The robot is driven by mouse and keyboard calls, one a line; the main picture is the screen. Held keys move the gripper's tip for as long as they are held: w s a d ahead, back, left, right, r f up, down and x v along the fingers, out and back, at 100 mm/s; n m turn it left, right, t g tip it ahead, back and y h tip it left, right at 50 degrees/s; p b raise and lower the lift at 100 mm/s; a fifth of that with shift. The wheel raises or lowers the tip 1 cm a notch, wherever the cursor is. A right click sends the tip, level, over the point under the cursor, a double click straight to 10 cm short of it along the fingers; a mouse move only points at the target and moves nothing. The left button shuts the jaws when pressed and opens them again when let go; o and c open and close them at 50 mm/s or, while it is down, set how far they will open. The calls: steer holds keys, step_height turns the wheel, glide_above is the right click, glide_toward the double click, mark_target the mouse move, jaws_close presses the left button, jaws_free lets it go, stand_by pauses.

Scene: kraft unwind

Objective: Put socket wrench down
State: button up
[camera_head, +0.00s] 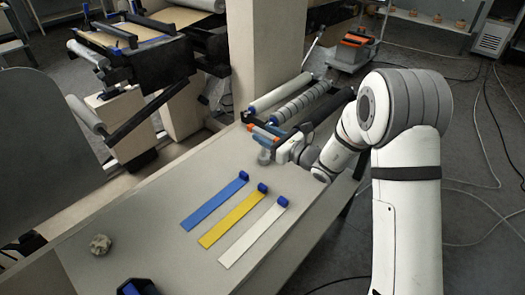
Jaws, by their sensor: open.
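My arm reaches in from the right, and my gripper (268,142) is low over the far part of the long grey table (165,205). It is open. It is small in this view, so the gap between its fingers is hard to make out. A small orange-and-blue item (264,130) shows right at the gripper, and I cannot tell if it touches the fingers. I cannot make out the socket wrench clearly; it may be at the gripper or hidden by it.
Blue (215,205), yellow (232,219) and white (252,236) strips lie nearer on the table. Rollers (300,104) lie beyond the gripper. A crumpled ball (100,244) and a dark blue item (138,287) are at front left. A beige pillar (262,45) stands behind.

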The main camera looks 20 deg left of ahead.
steer(key=shift+w+a, duration=0.1)
steer(key=shift+a, duration=0.15)
steer(key=shift+c, duration=0.5)
jaws_close()
